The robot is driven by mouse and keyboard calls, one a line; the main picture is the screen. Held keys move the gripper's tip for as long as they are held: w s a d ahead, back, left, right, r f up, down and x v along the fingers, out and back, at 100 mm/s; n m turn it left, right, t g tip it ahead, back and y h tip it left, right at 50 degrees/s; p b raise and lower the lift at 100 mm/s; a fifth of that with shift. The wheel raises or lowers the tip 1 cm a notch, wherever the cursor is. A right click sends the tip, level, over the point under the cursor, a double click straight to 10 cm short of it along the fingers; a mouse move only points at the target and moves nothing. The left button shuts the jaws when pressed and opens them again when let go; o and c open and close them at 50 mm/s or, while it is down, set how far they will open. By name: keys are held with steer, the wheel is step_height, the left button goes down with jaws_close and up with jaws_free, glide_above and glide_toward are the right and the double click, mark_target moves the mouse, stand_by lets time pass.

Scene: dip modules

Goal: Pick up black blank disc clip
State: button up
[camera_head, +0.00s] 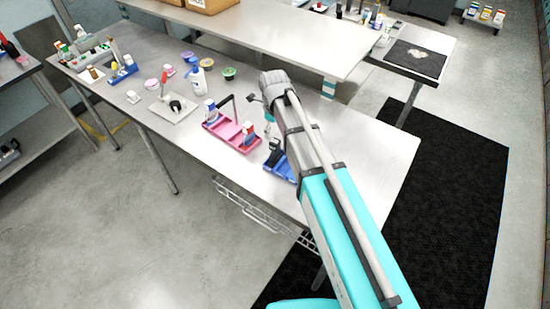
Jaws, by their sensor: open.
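My gripper (271,130) is at the end of my grey and teal arm, low over the right part of the long metal table (360,160). It looks small and is partly hidden by my wrist, with its jaws open and nothing visibly held. Just below it is a blue tray (285,173), partly covered by my arm, with a dark object (274,156) at its left side. I cannot tell whether this is the black blank disc clip. Another black item (177,105) lies on a pale board (173,109) further left.
A pink tray (232,135) with bottles stands left of my gripper. A white bottle (198,84), small coloured tubs and a small blue rack (123,74) are further left. A raised shelf (270,35) runs behind. The table's right end looks clear.

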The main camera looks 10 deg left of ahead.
mark_target(275, 141)
steer(key=shift+f+b, duration=1.6)
steer(key=shift+f, duration=0.25)
steer(key=shift+f, duration=0.1)
steer(key=shift+w+d+f+b, duration=0.1)
steer(key=shift+f+b, duration=2.45)
steer(key=shift+b, duration=0.05)
steer(key=shift+c, duration=0.3)
jaws_close()
